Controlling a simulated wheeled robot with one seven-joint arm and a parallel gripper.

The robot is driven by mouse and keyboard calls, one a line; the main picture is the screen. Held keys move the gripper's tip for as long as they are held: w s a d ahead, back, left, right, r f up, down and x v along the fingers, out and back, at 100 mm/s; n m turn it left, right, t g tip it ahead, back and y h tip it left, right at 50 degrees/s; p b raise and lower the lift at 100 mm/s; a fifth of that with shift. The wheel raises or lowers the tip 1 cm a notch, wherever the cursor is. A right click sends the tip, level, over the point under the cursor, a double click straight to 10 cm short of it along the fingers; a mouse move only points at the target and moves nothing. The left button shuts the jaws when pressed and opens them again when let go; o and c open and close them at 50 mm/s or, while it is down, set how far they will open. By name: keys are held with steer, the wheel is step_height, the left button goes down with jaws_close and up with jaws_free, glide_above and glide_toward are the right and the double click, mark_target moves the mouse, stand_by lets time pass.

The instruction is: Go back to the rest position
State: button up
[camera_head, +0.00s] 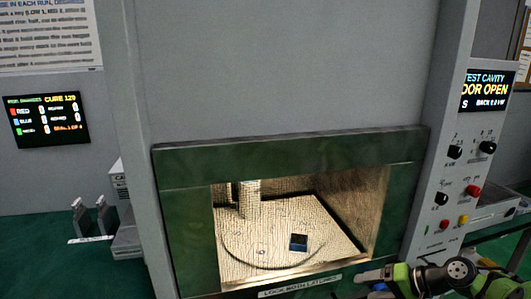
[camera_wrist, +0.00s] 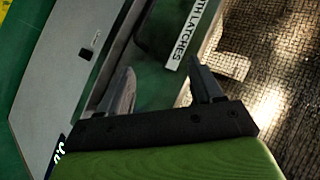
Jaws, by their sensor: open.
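My gripper (camera_head: 372,279) is at the lower right of the head view, beside the right end of the label below the cavity opening. In the wrist view my gripper (camera_wrist: 160,72) has its two fingers well apart with nothing between them. The lit, open cavity (camera_head: 345,215) holds a small dark block with a blue top (camera_head: 298,242), which rests on its floor. My gripper is outside the cavity and apart from the block. The wrist view shows part of a latch label (camera_wrist: 190,35) beyond the fingers.
The dark green frame (camera_head: 190,230) surrounds the opening. A control panel (camera_head: 452,190) with knobs and buttons stands right of it, under a display (camera_head: 486,91) reading door open. A second screen (camera_head: 46,119) is on the left wall. Grey upright pieces (camera_head: 82,218) stand on the green bench at left.

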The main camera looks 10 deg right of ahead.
steer(key=s+a+r+n+g+h+p, duration=0.1)
steer(key=s+a+r+n+g+h, duration=0.15)
steer(key=a+r, duration=0.5)
steer(key=s+a+r+n+g+h+p, duration=0.1)
steer(key=s+a+r+n+h+p, duration=0.3)
steer(key=a, duration=0.6)
steer(key=s+a+r+t, duration=0.1)
steer(key=s+a+r, duration=0.1)
steer(key=s, duration=0.6)
steer(key=s+a+r+h, duration=0.1)
steer(key=s+a+r, duration=0.1)
steer(key=s, duration=0.5)
steer(key=shift+s+a+r+t, duration=0.3)
steer(key=shift+s+r+t, duration=0.05)
steer(key=shift+r, duration=0.3)
steer(key=shift+c, duration=0.5)
